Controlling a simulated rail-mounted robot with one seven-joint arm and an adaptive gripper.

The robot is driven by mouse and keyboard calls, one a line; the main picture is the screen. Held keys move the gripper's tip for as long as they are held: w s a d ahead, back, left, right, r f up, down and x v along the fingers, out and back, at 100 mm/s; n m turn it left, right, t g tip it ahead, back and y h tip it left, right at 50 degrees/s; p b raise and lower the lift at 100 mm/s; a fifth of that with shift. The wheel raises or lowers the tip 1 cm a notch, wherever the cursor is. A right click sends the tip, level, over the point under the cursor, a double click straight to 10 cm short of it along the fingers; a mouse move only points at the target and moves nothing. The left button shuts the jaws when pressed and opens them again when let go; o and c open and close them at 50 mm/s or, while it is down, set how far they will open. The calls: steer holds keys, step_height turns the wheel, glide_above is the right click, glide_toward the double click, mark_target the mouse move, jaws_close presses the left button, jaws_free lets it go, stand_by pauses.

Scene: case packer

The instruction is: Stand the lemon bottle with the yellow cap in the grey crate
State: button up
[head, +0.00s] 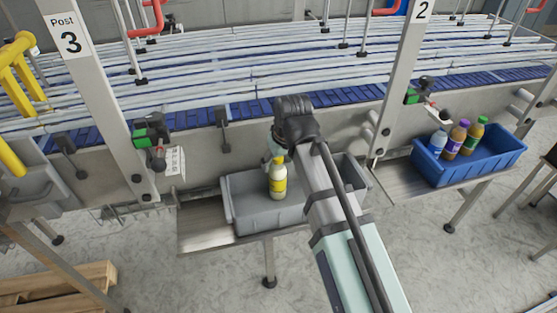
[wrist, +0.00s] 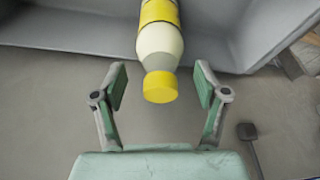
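The lemon bottle (head: 278,180) has a yellow cap, a pale body and a yellow label. In the head view it looks upright inside the grey crate (head: 240,220), toward the left of it; its base is at the crate floor as far as I can see. In the wrist view the bottle (wrist: 160,42) points its cap toward my gripper (wrist: 161,76). The fingers are spread wide on either side of the cap, with a clear gap on both sides. My gripper holds nothing. In the head view my arm hides most of the gripper and the crate's middle.
A blue crate (head: 470,171) with several bottles stands on a shelf at the right. The conveyor (head: 230,100) runs behind, with posts 3 and 2 in front of it. The metal shelf (head: 203,228) left of the grey crate is bare. A wooden pallet (head: 60,290) lies lower left.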

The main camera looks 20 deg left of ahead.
steer(key=shift+r, duration=0.15)
steer(key=b+v, duration=0.2)
steer(key=v, duration=1)
stand_by(0.3)
